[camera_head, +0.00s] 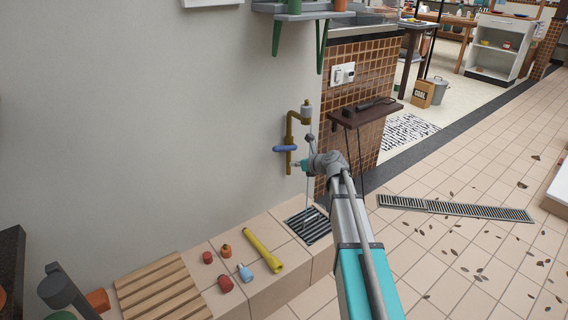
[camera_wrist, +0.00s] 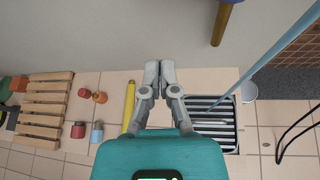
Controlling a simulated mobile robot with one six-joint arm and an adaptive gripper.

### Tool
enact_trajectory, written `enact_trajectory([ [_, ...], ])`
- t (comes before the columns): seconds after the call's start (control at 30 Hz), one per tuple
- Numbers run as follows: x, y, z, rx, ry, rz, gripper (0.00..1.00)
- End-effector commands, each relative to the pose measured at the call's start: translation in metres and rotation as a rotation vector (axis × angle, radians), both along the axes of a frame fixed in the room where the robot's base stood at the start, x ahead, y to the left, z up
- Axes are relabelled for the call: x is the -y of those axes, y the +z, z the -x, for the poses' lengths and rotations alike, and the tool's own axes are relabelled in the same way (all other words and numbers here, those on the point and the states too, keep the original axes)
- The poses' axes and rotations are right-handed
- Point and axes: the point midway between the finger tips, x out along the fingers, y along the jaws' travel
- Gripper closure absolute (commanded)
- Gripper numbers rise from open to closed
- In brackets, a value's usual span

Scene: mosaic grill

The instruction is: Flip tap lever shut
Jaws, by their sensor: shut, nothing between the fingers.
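The tap is a brass pipe (camera_head: 289,132) on the grey wall, with its spout pointing down. Its blue lever (camera_head: 285,149) lies across the pipe, roughly level, reaching out to the left. In the wrist view the brass spout (camera_wrist: 221,25) shows at the upper right, with a bit of the blue lever at the top edge. My gripper (camera_head: 293,164) is beside the lower end of the spout, below the lever; contact cannot be made out. In the wrist view my gripper (camera_wrist: 159,66) is shut and empty, left of the spout.
A drain grate (camera_head: 309,225) lies below the tap. A yellow tube (camera_head: 263,250), several small red, orange and blue items and a slatted wooden rack (camera_head: 160,290) are on the tiled ledge. A dark shelf (camera_head: 366,113) juts out at the right.

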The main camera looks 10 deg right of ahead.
Motion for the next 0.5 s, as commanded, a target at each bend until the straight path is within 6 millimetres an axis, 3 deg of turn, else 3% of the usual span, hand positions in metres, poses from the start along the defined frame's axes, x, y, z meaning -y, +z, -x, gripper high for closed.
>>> enact_trajectory([
  [0.1, 0.0062, -0.0091, -0.0091, -0.015, -0.046, -0.068, 1.0],
  [0.5, 0.0105, -0.009, -0.0147, -0.03, -0.085, -0.131, 1.0],
])
